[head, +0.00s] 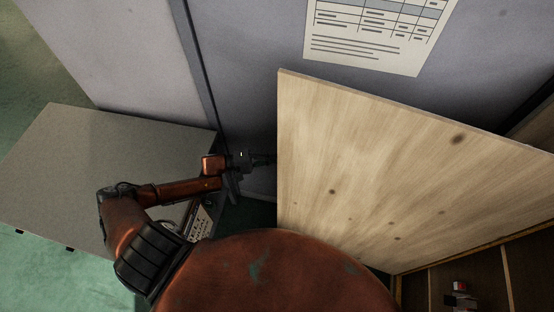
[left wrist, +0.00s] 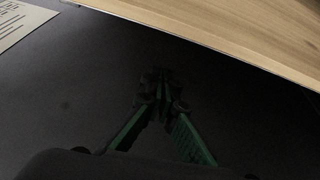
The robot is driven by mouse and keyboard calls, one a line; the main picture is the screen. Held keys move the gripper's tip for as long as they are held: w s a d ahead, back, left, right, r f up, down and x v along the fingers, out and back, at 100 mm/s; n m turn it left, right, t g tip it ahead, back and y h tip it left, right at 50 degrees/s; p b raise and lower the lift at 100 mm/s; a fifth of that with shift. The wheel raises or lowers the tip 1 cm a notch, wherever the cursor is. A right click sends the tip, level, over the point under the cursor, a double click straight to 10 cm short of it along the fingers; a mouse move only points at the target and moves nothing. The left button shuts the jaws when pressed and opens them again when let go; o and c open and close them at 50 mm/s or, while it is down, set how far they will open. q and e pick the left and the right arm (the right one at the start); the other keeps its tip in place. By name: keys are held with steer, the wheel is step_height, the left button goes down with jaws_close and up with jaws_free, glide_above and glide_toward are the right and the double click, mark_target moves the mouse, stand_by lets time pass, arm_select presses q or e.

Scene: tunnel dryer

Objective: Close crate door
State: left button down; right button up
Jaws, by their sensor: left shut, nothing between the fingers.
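The crate door is a pale wooden panel (head: 390,170) with dark knots. It stands open, swung out from the wooden crate (head: 470,262) at the lower right, whose dark inside shows. My left gripper (head: 268,160) is by the door's free left edge, its tips close to or partly behind that edge; I cannot tell whether they touch. In the left wrist view my left gripper (left wrist: 160,78) is shut and empty before a dark surface, with the door (left wrist: 240,30) across the top right. My right gripper is not in view.
A grey wall panel (head: 240,60) with a printed sheet (head: 375,35) stands behind the door. A grey box (head: 100,165) is at the left, under my left arm. A small red and white item (head: 460,290) is inside the crate. Green floor shows at the lower left.

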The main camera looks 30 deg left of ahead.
arm_select(q)
steer(key=d, duration=0.6)
steer(key=shift+d+p, duration=0.15)
steer(key=shift+p, duration=0.2)
steer(key=shift+s, duration=0.15)
